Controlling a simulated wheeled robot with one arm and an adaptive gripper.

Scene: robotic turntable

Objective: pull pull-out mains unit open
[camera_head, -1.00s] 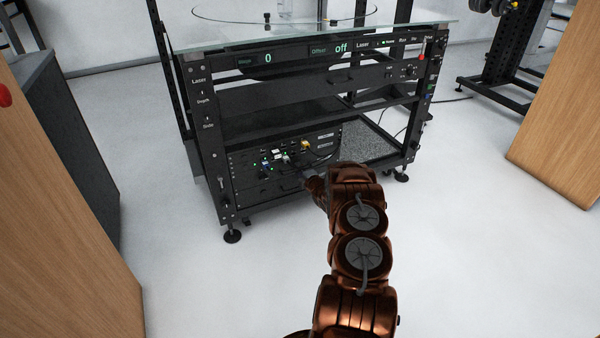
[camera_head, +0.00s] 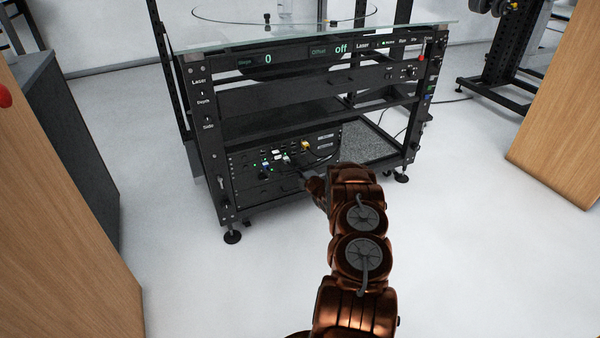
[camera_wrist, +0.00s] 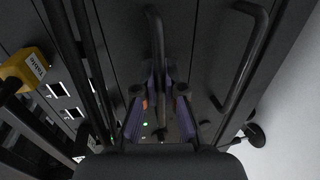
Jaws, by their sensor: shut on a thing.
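The mains unit (camera_head: 264,190) appears to be one of the dark front panels low in the left of the black rack, below the cabled gear. I cannot read a label on it. In the wrist view a dark bar handle (camera_wrist: 156,35) stands out from a panel, and my gripper (camera_wrist: 159,88) is shut on it, one finger on each side. A second, similar handle (camera_wrist: 243,65) is free to the right. In the head view my arm reaches the rack front, and the wrist hides the fingers and the held handle.
Cabled gear with a yellow plug (camera_wrist: 28,68) lies close beside the gripper. The glass-topped turntable rack (camera_head: 318,100) stands ahead. Wooden panels flank it at left (camera_head: 60,220) and right (camera_head: 560,110). The white floor (camera_head: 210,290) before the rack is clear.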

